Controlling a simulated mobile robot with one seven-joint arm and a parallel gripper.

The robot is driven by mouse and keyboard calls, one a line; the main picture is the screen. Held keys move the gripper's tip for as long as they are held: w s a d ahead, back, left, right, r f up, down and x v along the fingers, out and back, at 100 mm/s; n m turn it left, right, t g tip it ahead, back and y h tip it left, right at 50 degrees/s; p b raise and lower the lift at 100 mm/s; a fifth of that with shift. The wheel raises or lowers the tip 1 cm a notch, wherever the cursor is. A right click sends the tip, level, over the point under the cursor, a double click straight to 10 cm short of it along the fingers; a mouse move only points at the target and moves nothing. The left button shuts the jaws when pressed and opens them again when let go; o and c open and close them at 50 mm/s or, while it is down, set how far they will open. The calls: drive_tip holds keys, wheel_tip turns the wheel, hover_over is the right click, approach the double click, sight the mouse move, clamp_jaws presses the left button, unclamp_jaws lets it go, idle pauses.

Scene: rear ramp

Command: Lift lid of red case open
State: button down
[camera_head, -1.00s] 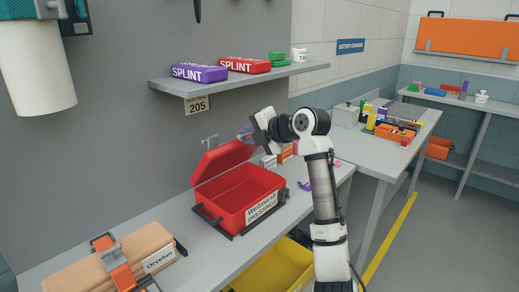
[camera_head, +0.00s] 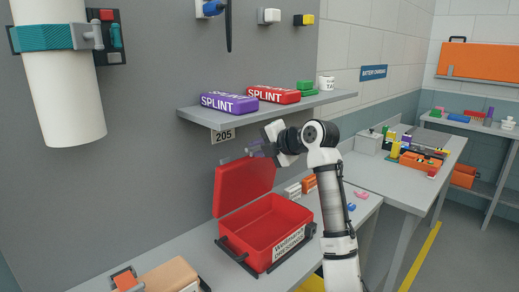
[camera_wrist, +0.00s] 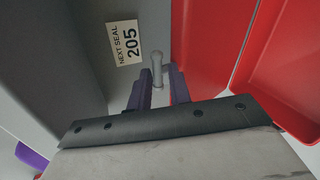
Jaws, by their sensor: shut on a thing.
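The red case (camera_head: 268,233) stands on the workbench with its red lid (camera_head: 244,189) raised to nearly upright, and its empty-looking inside shows. My gripper (camera_head: 256,149) is at the lid's upper edge. In the wrist view its purple fingers (camera_wrist: 158,92) are shut on the lid's grey handle (camera_wrist: 157,66), which stands out between them. The lid's red face (camera_wrist: 203,45) lies just right of the fingers, and the case body fills the right edge. In the head view the grip itself is small and partly hidden by my wrist.
A wall shelf (camera_head: 346,94) with a purple splint box (camera_head: 229,103) and a red splint box (camera_head: 273,94) is just above my gripper. An orange-brown case (camera_head: 168,277) lies left on the bench. A side table (camera_head: 385,178) stands at right.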

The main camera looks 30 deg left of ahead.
drive_tip(key=shift+s+a, duration=0.1)
drive_tip(key=c, duration=1.5)
unclamp_jaws()
drive_tip(key=b+v, duration=0.4)
drive_tip(key=v, duration=1)
